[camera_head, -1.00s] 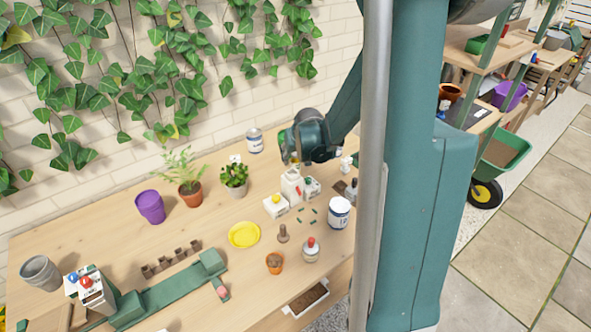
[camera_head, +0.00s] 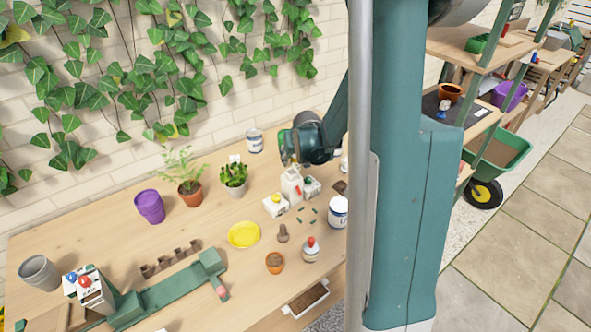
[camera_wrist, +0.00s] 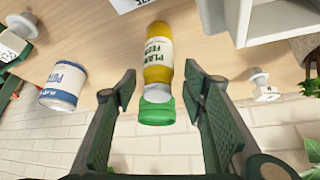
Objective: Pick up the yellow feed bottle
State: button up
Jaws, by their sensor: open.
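The yellow feed bottle (camera_wrist: 157,66) shows in the wrist view, with a green cap (camera_wrist: 157,112) and a pale label reading partly "PLANT FEED". Its capped end points toward my gripper. My gripper (camera_wrist: 158,82) is open, with one finger on each side of the bottle's capped end. Gaps show between the fingers and the bottle, so it is not held. In the head view, my wrist (camera_head: 312,142) is above the back right of the bench, and it hides most or all of the bottle there.
A white-and-blue tin (camera_wrist: 63,85) is to the left in the wrist view. A yellow saucer (camera_head: 243,235) lies mid-bench. Bare wood (camera_head: 200,222) shows left of it.

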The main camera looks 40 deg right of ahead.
jog(key=shift+s+b+x, duration=0.2)
jog(key=shift+b+x, duration=0.35)
jog(key=shift+x, duration=2.15)
jog(key=shift+c, duration=0.7)
jog(key=c, duration=1)
